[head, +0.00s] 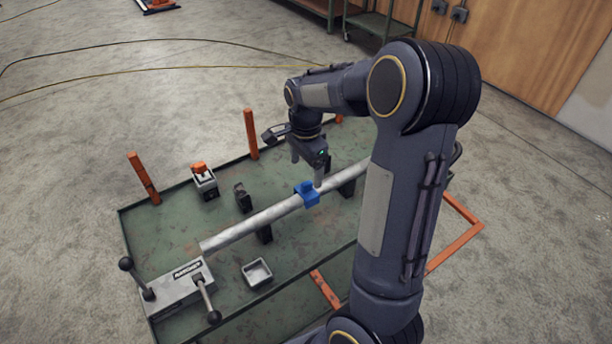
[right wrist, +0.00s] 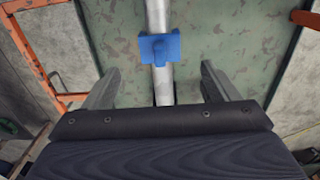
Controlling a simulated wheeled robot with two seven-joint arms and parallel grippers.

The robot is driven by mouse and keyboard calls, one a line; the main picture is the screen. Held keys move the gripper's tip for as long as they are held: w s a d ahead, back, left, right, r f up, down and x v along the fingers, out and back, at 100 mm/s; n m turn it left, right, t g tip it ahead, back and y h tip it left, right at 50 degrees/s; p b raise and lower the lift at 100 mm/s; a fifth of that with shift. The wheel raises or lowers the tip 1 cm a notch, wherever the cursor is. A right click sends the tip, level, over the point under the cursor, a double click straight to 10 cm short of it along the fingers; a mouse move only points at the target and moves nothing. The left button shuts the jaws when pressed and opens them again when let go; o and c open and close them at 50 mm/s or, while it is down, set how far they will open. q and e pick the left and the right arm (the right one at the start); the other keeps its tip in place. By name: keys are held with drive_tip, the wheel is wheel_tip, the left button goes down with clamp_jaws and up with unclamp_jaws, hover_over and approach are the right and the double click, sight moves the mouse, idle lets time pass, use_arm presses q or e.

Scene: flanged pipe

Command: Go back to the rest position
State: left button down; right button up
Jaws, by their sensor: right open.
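My right gripper (head: 311,170) hangs over the far part of the green table, above the grey pipe. In the right wrist view its two fingers (right wrist: 160,88) are spread apart with nothing between them but a view of the pipe below. The grey pipe (head: 250,224) lies across the table on dark supports, its near end at a grey clamp block (head: 178,287) with black-knobbed levers. A blue clip (head: 307,194) sits on the pipe close to the gripper; it also shows in the right wrist view (right wrist: 160,47), ahead of the fingertips. My left gripper is out of view.
The green table (head: 150,230) has orange posts (head: 251,134) along its far edge. A small device with an orange top (head: 204,182), a dark block (head: 243,197) and a small square tray (head: 257,272) stand on it. A cart (head: 380,22) stands behind.

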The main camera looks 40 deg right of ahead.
drive_tip(key=shift+r, duration=0.4)
drive_tip(key=s+a+r+n+t+y, duration=0.2)
drive_tip(key=s+a+r+n, duration=0.1)
drive_tip(key=s+a+n, duration=0.5)
drive_tip(key=s+a+r+n+t+y, duration=0.1)
drive_tip(key=s+a+r+n+t, duration=0.2)
drive_tip(key=s+a+n, duration=0.6)
drive_tip(key=shift+s+r+t+y, duration=0.3)
drive_tip(key=shift+s+r+y, duration=0.15)
drive_tip(key=shift+s, duration=0.75)
